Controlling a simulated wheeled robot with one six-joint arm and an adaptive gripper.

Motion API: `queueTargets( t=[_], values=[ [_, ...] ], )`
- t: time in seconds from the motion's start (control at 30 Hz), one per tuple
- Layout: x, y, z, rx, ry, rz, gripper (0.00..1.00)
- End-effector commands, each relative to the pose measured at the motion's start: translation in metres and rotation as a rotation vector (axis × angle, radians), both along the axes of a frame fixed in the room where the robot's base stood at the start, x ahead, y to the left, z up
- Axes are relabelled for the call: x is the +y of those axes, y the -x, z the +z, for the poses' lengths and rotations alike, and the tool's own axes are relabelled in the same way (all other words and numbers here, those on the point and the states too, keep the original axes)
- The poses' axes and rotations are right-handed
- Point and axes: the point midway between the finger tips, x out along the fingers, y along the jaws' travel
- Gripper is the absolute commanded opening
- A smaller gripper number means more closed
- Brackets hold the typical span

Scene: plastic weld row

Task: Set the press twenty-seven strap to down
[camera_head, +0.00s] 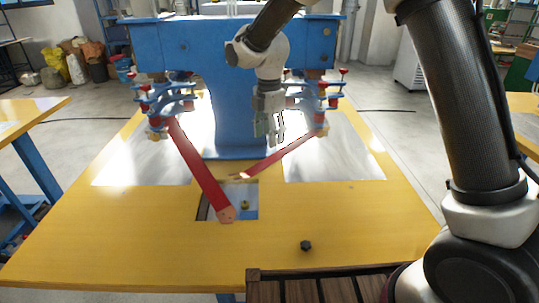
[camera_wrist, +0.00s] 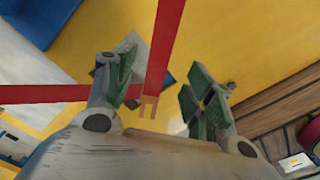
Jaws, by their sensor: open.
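Two red straps hang from the blue press. The left strap (camera_head: 198,168) slopes down to a pale, holed end near the square plate in the table. The right strap (camera_head: 282,156) slopes down leftward to an end behind that plate. No readable number shows which is press twenty-seven's. My gripper (camera_head: 269,130) is in front of the press column, near the right strap. In the wrist view, my gripper (camera_wrist: 158,90) is open, with a pronged strap end (camera_wrist: 149,106) showing between its fingers; contact cannot be told. Another red strap (camera_wrist: 45,94) runs off to the left.
The blue press (camera_head: 235,90) stands on the yellow table (camera_head: 120,235), with shiny metal sheets (camera_head: 335,150) on both sides. A dark knob (camera_head: 306,245) is on the right front. A brown slatted surface (camera_head: 335,290) lies at the front edge. The table's left front is clear.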

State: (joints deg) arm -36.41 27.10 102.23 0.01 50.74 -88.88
Motion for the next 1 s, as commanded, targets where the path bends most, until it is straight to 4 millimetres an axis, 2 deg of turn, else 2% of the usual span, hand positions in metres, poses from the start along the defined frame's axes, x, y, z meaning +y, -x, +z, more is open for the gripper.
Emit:
queueTargets(
  t=[0.17, 0.4, 0.6, 0.97, 1.0],
  values=[
    [0.0, 0.0, -0.007, -0.001, -0.001, 0.086, 0.54],
    [-0.001, 0.001, -0.045, 0.003, 0.002, 0.086, 0.54],
    [-0.001, 0.0, -0.071, 0.001, 0.0, 0.084, 0.54],
    [-0.001, 0.0, -0.078, -0.002, -0.001, 0.084, 0.54],
    [-0.001, 0.0, -0.078, -0.002, -0.001, 0.083, 0.46]
  ],
)
